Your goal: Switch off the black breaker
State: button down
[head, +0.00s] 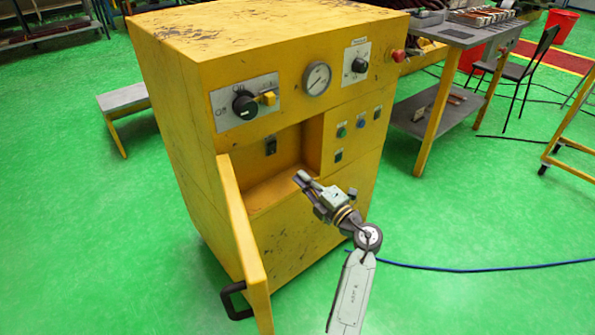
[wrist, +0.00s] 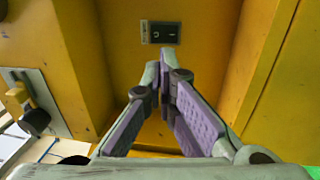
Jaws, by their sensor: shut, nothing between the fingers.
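The black breaker (head: 271,146) is a small dark switch on the back wall of the open recess in the yellow cabinet (head: 180,130). In the wrist view the breaker (wrist: 161,32) sits just beyond my fingertips, near the top centre, with a small light mark on its face. My gripper (head: 301,178) is at the recess opening, to the right of and below the breaker in the head view. In the wrist view my gripper (wrist: 172,72) has its fingertips together and holds nothing. The tips appear apart from the breaker.
The cabinet door (head: 243,245) stands open at the left of the recess, with a black handle (head: 231,300). The recess side walls flank my gripper. A grey table (head: 455,35) stands at right.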

aim_at(272, 148)
jog(key=p+x, duration=0.1)
jog(key=x, duration=1.1)
jog(key=shift+p, duration=0.35)
